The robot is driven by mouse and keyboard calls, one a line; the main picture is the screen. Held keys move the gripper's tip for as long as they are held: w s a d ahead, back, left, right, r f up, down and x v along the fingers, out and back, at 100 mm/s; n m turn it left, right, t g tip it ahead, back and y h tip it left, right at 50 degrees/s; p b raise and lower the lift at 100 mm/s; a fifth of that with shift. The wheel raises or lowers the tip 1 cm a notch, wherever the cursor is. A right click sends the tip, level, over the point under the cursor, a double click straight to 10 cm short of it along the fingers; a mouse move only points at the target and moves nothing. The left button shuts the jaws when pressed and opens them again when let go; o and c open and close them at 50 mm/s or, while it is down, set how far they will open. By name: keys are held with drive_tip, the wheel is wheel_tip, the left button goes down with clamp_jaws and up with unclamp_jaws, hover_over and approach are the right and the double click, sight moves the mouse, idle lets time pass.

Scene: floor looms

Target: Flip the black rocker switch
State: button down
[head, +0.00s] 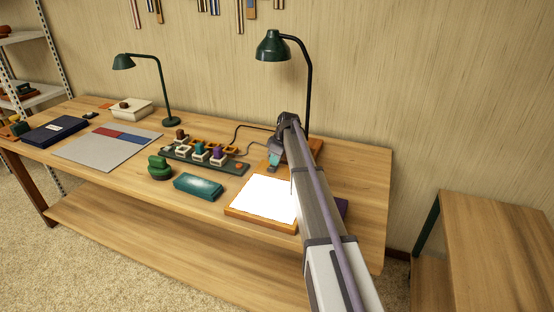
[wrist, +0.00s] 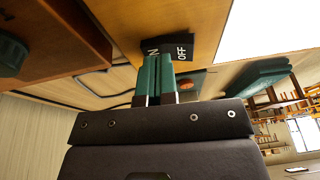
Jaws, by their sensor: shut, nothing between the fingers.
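The black rocker switch (wrist: 183,46) shows in the wrist view on a wooden frame (wrist: 205,18) beside a glowing white panel. White OFF lettering is readable on it, and the other lettering is partly covered by my fingers. My gripper (wrist: 158,57) is shut, its two green fingers together and empty. Its fingertips overlap the switch's near edge in the picture; I cannot tell whether they touch. In the head view, my gripper (head: 273,163) is at the far edge of the lit panel (head: 266,197), and I cannot make out the switch clearly there.
A dark green lamp (head: 274,46) stands behind my arm. A rack of small blocks (head: 200,158), a teal box (head: 198,187) and a green round object (head: 159,168) lie left of the panel. The bench front is fairly clear.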

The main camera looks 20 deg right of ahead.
drive_tip(key=shift+s+a+r, duration=0.15)
drive_tip(key=shift+s+a, duration=0.1)
drive_tip(key=shift+w+r+p, duration=0.1)
drive_tip(key=shift+r+p, duration=0.4)
drive_tip(key=shift+p, duration=0.1)
drive_tip(key=w+d+p+v, duration=0.1)
drive_tip(key=w+p+v, duration=0.1)
drive_tip(key=p+v, duration=1)
drive_tip(key=shift+d+r, duration=0.15)
drive_tip(key=shift+r, duration=0.2)
drive_tip(key=shift+w, duration=0.1)
